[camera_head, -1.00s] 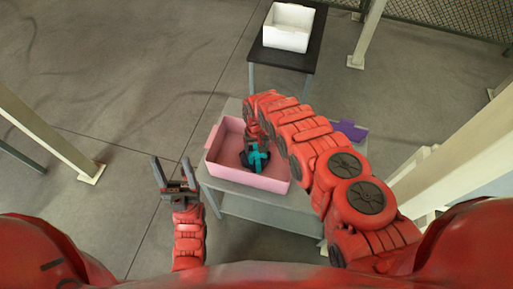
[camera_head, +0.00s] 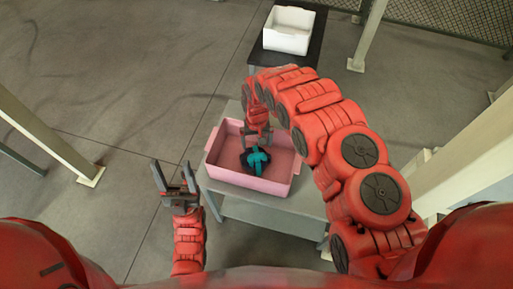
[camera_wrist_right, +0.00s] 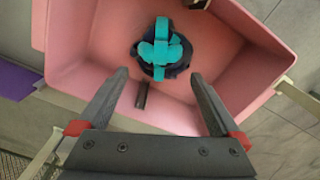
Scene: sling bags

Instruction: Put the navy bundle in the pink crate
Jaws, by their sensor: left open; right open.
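The navy bundle (camera_head: 256,161), with bright teal straps across it, lies on the floor of the pink crate (camera_head: 285,186). In the right wrist view the bundle (camera_wrist_right: 162,50) sits inside the crate (camera_wrist_right: 72,84), clear of both fingers. My right gripper (camera_head: 257,140) is over the crate, just above the bundle. Its fingers (camera_wrist_right: 160,76) are spread and nothing is between them. My left gripper (camera_head: 176,178) is open and empty, left of the crate and away from it.
The crate stands on a grey table (camera_head: 262,212). A white bin (camera_head: 289,30) stands on a dark table behind. A purple thing (camera_wrist_right: 14,80) shows beside the crate in the wrist view. A small dark piece (camera_wrist_right: 142,95) shows within the crate. Pale posts stand at both sides.

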